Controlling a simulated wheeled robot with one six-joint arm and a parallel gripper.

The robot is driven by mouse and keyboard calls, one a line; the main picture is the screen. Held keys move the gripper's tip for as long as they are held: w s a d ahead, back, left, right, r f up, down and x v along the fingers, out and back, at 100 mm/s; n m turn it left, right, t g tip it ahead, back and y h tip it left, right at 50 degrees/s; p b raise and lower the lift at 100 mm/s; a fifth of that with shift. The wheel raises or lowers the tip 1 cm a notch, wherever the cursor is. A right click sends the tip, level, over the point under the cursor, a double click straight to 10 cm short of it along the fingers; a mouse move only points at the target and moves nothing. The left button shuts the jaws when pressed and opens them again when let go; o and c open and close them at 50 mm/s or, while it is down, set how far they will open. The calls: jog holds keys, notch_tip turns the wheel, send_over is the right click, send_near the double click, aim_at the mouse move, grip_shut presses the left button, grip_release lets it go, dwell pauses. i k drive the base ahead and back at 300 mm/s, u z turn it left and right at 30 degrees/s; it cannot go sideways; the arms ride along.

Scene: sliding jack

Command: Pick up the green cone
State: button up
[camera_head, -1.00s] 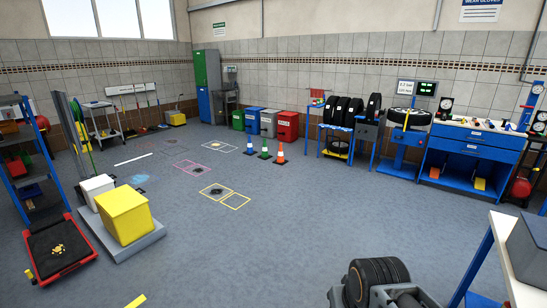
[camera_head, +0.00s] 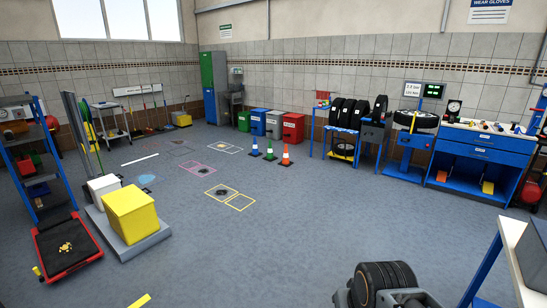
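The green cone (camera_head: 270,151) stands upright on the grey floor, a little right of the middle of the picture and well away from me. It has pale bands and a dark base. It stands between a blue cone (camera_head: 255,148) on its left and an orange cone (camera_head: 286,155) on its right, with small gaps between them. Nothing hides it. My gripper is not in view.
Behind the cones stand a green bin (camera_head: 244,122), blue bin (camera_head: 258,123), grey bin (camera_head: 275,125) and red bin (camera_head: 293,128). A yellow box (camera_head: 131,214) is on a low platform at left.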

aim_at(270, 157)
jog(key=u, duration=0.15)
jog(key=i, duration=1.05)
jog(key=u, duration=0.5)
jog(key=i, duration=2.7)
jog(key=u, duration=0.25)
jog(key=i, duration=2.55)
jog(key=z, duration=0.35)
jog(key=i, duration=2.75)
jog(key=z, duration=1.25)
jog(key=i, duration=2.2)
jog(key=z, duration=0.85)
jog(key=i, duration=0.3)
jog(key=u, duration=0.1)
